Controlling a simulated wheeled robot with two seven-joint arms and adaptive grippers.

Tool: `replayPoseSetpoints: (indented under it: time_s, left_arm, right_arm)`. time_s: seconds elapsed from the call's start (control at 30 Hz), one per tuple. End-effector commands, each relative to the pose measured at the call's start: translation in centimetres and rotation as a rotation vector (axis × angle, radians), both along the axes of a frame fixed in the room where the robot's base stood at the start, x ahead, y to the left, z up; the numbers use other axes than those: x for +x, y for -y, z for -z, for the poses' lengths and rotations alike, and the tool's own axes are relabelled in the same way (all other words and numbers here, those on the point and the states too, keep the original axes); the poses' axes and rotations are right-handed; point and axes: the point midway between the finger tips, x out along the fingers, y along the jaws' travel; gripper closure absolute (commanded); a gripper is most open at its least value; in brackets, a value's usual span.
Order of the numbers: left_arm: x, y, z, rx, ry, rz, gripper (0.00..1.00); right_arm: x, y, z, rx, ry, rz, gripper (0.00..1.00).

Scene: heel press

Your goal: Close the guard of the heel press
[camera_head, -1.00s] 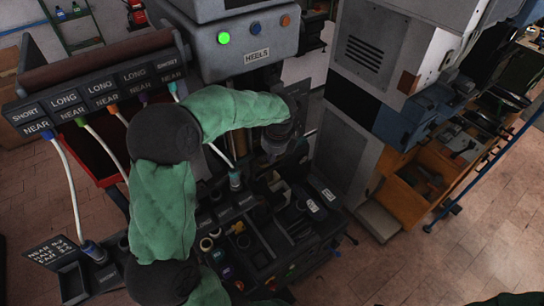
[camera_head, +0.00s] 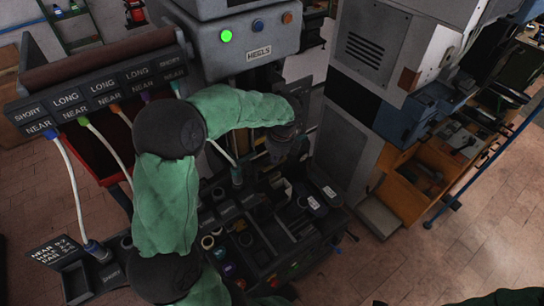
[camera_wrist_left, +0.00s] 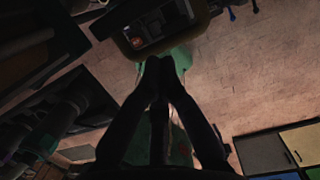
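The heel press shows in the head view as a grey head (camera_head: 240,45) with a "HEELS" plate and a lit green button. I cannot make out its guard for certain; my left arm covers part of the press below the head. My left gripper (camera_head: 277,158) hangs below the dark wrist, in front of the press and above the dark bench. In the left wrist view, the two dark fingers of my left gripper (camera_wrist_left: 160,65) meet at their tips, with nothing visible between them. My right gripper is not in view.
A rack (camera_head: 100,95) with "SHORT/LONG/NEAR" labels and coloured cables stands left. The dark bench (camera_head: 265,235) holds several small parts and cups. A grey cabinet (camera_head: 370,50) and wooden drawers (camera_head: 410,185) stand right. Brick floor is open at lower right.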

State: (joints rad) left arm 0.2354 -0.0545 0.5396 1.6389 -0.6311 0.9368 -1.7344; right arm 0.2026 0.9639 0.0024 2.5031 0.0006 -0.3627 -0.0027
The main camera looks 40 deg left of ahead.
Motion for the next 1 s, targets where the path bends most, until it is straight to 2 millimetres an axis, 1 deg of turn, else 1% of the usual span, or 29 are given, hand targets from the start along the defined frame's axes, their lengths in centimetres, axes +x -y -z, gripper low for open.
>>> replayPoseSetpoints:
  time_s: [0.03,0.1,0.13,0.2,0.4,0.5,0.7,1.0]
  left_arm:
    - [0.2,0.4,-1.4,0.001,0.003,0.001,1.0]
    - [0.5,0.9,-2.4,0.001,0.006,0.0,1.0]
    - [0.5,0.9,-2.9,0.004,0.011,-0.002,1.0]
    - [0.4,1.1,-4.2,0.003,0.012,-0.002,1.0]
    - [0.2,1.8,-8.0,0.002,0.011,-0.002,1.0]
    - [0.1,2.1,-9.6,0.003,0.011,-0.001,1.0]
    - [0.0,2.3,-11.3,0.003,0.009,-0.002,1.0]
    - [0.0,2.4,-11.6,0.003,0.008,-0.003,1.0]
  right_arm:
    - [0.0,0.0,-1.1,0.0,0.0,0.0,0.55]
    - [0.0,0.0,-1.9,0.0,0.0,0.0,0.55]
    - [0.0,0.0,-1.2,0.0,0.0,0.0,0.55]
    - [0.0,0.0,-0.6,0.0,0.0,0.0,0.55]
    - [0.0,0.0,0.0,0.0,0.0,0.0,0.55]
    - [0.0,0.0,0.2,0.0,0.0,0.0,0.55]
    - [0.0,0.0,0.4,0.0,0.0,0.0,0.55]
    - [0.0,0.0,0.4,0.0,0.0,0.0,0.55]
